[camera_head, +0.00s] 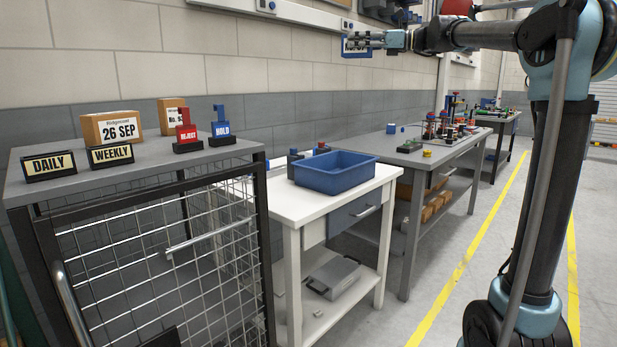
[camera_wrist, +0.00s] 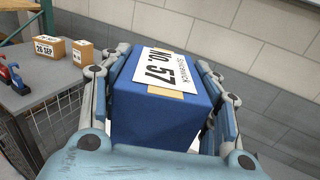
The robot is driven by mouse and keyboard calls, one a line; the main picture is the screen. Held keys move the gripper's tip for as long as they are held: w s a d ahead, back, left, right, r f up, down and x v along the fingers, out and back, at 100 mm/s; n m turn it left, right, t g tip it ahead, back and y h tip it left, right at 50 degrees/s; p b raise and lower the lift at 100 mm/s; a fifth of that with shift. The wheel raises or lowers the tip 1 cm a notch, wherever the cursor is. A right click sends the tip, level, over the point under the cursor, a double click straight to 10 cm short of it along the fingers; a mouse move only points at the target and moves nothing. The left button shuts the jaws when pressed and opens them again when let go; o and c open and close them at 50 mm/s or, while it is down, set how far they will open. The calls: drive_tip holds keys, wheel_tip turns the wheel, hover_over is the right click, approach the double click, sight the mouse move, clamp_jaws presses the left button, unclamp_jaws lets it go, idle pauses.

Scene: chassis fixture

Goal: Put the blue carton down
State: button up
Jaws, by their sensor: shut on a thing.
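The blue carton (camera_wrist: 150,115) fills the middle of the wrist view. It has a white label reading "No. 57" and a strip of tan on top. My gripper (camera_wrist: 165,100) is shut on it, with a finger along each side. In the head view the carton (camera_head: 357,50) is a small blue shape at the end of my gripper (camera_head: 372,41), held high in front of the wall, above the level of the tables. Its underside is hidden in the wrist view.
A grey-topped mesh cage (camera_head: 75,190) carries tan cartons (camera_head: 112,129), DAILY (camera_head: 49,166) and WEEKLY (camera_head: 110,154) signs, and red REJECT (camera_head: 187,134) and blue HOLD (camera_head: 221,129) markers. A blue bin (camera_head: 333,178) stands on a white table (camera_head: 290,207). A grey bench (camera_head: 385,150) lies beyond.

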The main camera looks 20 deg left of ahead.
drive_tip(key=w+a+f+m+t, duration=0.3)
drive_tip(key=a+f+t, duration=0.1)
drive_tip(key=a+f, duration=0.85)
drive_tip(key=m+t+h, duration=0.5)
drive_tip(key=m+t, duration=0.1)
drive_tip(key=t, duration=0.3)
hover_over(281, 188)
wheel_tip(281, 188, down, 25)
drive_tip(key=shift+f, duration=4.85)
drive_tip(key=o, duration=0.9)
drive_tip(key=shift+s+f, duration=0.1)
drive_tip(key=shift+o, duration=0.3)
